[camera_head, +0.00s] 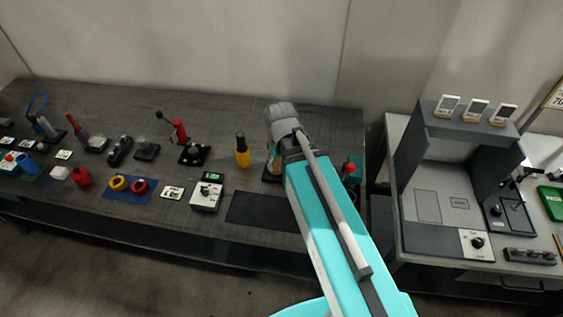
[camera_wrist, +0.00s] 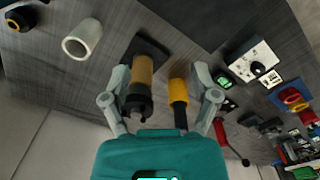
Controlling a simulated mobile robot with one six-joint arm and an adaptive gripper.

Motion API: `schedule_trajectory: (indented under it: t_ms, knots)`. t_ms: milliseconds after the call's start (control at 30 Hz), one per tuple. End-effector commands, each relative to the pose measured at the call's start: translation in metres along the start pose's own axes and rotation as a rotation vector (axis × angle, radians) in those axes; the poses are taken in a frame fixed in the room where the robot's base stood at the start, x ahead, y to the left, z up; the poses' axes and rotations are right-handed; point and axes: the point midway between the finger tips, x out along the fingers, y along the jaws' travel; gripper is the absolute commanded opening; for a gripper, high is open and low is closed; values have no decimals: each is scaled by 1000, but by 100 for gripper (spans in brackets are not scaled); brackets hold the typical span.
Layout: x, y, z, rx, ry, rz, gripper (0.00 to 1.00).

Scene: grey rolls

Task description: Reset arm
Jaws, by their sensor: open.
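My gripper (camera_wrist: 160,74) is open in the wrist view, with one finger at each side and nothing held. A tan cylinder with a dark clamp-like end (camera_wrist: 141,82) and a yellow-and-black tool (camera_wrist: 179,98) show in the gap between the fingers; I cannot tell how far beyond the fingers they are. In the head view my teal arm reaches over the right end of the dark workbench (camera_head: 225,95) and hides most of the gripper. The yellow tool also shows there (camera_head: 242,154), just left of my arm.
A white cup-like ring (camera_wrist: 82,38) shows left of the fingers. Several small devices, including a white box (camera_head: 206,193) and a blue mat (camera_head: 131,190), cover the bench. A grey booth (camera_head: 440,180) stands on the right table. A dark mat (camera_head: 262,211) near the front edge is bare.

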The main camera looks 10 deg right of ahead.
Motion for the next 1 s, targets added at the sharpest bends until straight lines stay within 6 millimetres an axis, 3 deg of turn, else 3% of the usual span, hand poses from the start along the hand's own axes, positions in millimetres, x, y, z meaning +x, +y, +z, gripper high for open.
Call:
schedule_trajectory:
  t_ms: [500,800,1000]
  knots:
    - [0,4,4,31,0,0,78]
    - [0,27,32,223,0,0,78]
    - [0,33,38,284,0,0,78]
